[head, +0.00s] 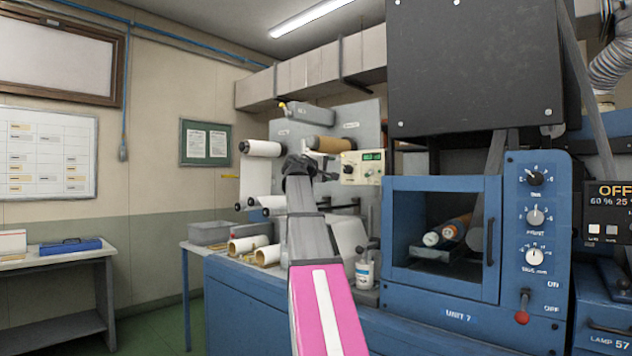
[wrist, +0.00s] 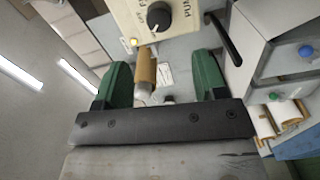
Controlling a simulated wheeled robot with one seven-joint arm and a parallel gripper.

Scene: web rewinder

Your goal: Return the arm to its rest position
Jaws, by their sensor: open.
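My arm, with a pink link and grey links, reaches forward from the bottom middle of the head view toward the web rewinder (head: 345,120). Its far end is in front of the machine, and the fingers are too small to make out there. In the wrist view my gripper (wrist: 162,66) has two green fingers spread wide apart with nothing held between them. A brown roll (wrist: 146,68) shows beyond the gap, apart from the fingers. The same view has a cream control box (wrist: 180,30) with a black knob close ahead.
In the head view a blue cabinet (head: 440,245) with a window stands right of my arm. Cardboard cores (head: 248,243), a grey bin (head: 210,233) and a white pot (head: 364,274) are on the bench. A side table (head: 30,266) stands far left, with open floor between.

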